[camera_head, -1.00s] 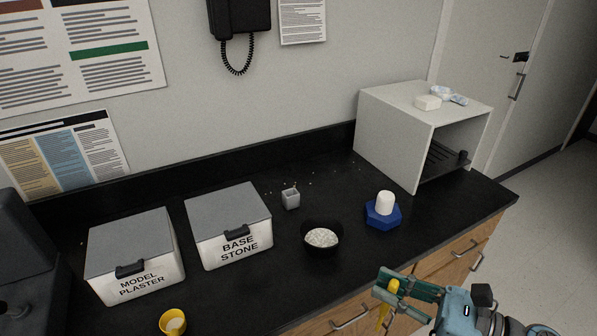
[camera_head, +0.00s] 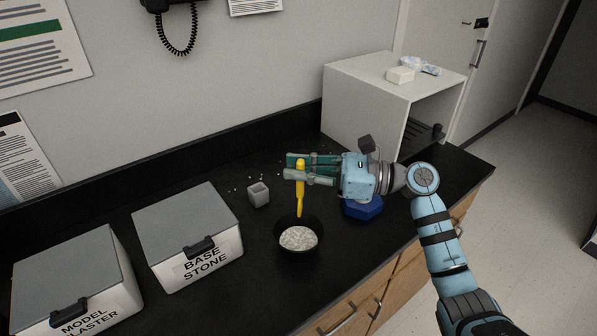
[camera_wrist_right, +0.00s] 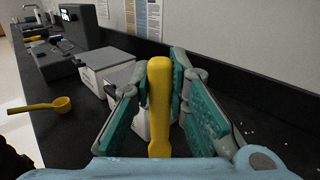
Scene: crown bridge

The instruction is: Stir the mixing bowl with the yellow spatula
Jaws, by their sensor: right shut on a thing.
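The yellow spatula (camera_head: 300,196) hangs upright with its lower end at the back of the mixing bowl, partly hidden behind or inside the rim. The black mixing bowl (camera_head: 313,250) stands on the counter and holds a pale, lumpy mix (camera_head: 298,238). My right gripper (camera_head: 297,168) is shut on the spatula's handle, above and behind the bowl. In the right wrist view the yellow handle (camera_wrist_right: 159,100) stands between the green finger pads. I cannot tell whether the spatula tip touches the mix. My left gripper is not in view.
Bins marked BASE STONE (camera_head: 190,230) and MODEL PLASTER (camera_head: 75,270) stand to the left. A small grey cup (camera_head: 258,195) is behind the bowl. A blue base (camera_head: 362,208) lies under my right gripper. A yellow scoop (camera_wrist_right: 42,106) shows in the right wrist view.

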